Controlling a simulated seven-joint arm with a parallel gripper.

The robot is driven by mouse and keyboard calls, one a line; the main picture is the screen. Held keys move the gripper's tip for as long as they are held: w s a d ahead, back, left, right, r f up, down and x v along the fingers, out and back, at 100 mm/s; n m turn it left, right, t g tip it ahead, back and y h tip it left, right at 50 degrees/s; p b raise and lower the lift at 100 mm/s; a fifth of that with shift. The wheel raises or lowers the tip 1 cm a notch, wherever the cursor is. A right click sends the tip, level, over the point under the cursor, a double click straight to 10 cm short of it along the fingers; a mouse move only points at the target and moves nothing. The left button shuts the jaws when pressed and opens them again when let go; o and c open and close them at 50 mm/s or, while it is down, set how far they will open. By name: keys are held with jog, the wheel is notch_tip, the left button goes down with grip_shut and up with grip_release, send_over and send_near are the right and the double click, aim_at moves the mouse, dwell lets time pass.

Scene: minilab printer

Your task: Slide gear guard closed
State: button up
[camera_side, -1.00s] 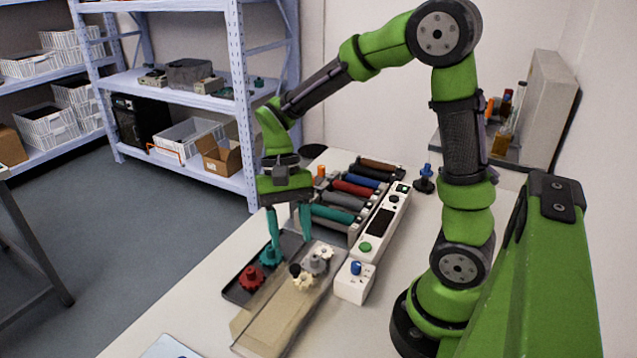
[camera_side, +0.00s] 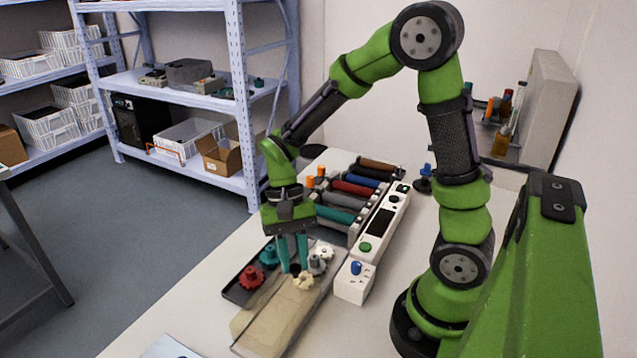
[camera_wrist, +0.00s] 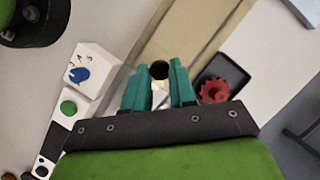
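The gear guard (camera_side: 268,318) is a tan, see-through sliding cover on the bench, with a black knob (camera_wrist: 159,69) at its far end. It lies toward the near end of the tray. Red (camera_side: 250,278), teal (camera_side: 269,256), cream (camera_side: 303,281) and grey (camera_side: 317,264) gears show beyond or beside it. My gripper (camera_side: 294,268) points down over the knob. In the wrist view the teal fingertips (camera_wrist: 159,70) stand on either side of the knob, close against it, and appear shut on it. The fingers partly hide the knob in the side view.
A white control box with a blue knob (camera_side: 355,268) stands close on the right. A long white panel with a green button (camera_side: 365,247) and a rack of colored rollers (camera_side: 352,189) lie behind. The bench in front of the guard is mostly clear.

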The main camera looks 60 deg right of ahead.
grip_shut()
jog(key=d, duration=1.4)
jog(key=shift+d, duration=0.15)
jog(key=o, duration=0.7)
grip_release()
jog(key=shift+o, duration=0.8)
jog(key=v, duration=1.7)
